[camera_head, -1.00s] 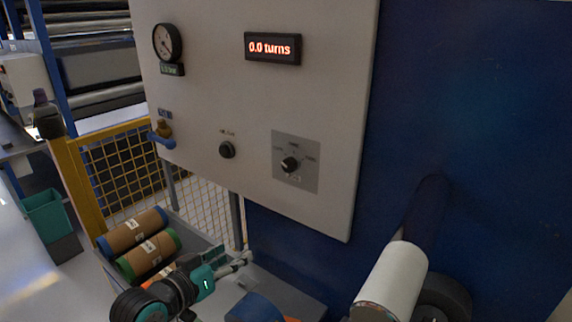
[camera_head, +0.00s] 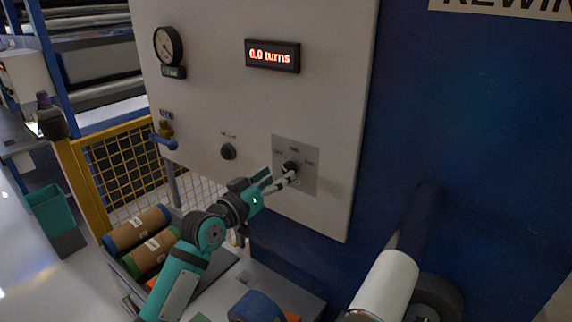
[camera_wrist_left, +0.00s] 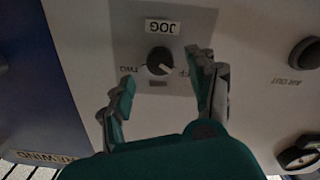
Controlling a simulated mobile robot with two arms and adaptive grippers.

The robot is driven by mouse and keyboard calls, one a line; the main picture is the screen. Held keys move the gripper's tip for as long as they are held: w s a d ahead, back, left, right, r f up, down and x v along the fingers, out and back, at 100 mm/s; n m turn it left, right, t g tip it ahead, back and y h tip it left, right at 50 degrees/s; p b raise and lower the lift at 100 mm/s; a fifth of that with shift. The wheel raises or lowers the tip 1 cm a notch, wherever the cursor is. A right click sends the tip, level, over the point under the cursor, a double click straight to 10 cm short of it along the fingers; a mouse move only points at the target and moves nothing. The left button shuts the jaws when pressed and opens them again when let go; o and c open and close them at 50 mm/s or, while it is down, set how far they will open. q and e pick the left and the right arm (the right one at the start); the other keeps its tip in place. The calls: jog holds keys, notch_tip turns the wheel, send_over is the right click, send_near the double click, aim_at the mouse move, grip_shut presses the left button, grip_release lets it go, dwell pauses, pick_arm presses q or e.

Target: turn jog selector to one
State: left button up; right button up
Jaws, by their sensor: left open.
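The jog selector (camera_head: 290,167) is a small black knob on a grey square plate (camera_head: 308,185) low on the white panel. It also shows in the left wrist view (camera_wrist_left: 160,60), which is upside down, below a JOG label (camera_wrist_left: 162,27). A pale mark on the knob points to the lower right there, towards a label that seems to read OFF; a TWO label lies on the other side. My left gripper (camera_head: 281,179) is open at the knob. In the left wrist view its fingers (camera_wrist_left: 163,82) stand either side of the knob, apart from it. My right gripper is not in view.
The panel carries a black button (camera_head: 228,151), a gauge (camera_head: 168,45), a blue-handled valve (camera_head: 163,137) and a display (camera_head: 272,56) reading 0.0 turns. Brown rolls (camera_head: 137,229) lie at lower left. A white roller (camera_head: 385,283) sticks out at lower right.

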aim_at(286, 170)
pick_arm(q)
jog(key=shift+p+x, duration=0.4)
jog(key=shift+x, duration=1.85)
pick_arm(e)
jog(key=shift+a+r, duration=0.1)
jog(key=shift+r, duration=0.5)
pick_arm(q)
jog(key=c, duration=1.1)
jog(key=shift+c, duration=0.2)
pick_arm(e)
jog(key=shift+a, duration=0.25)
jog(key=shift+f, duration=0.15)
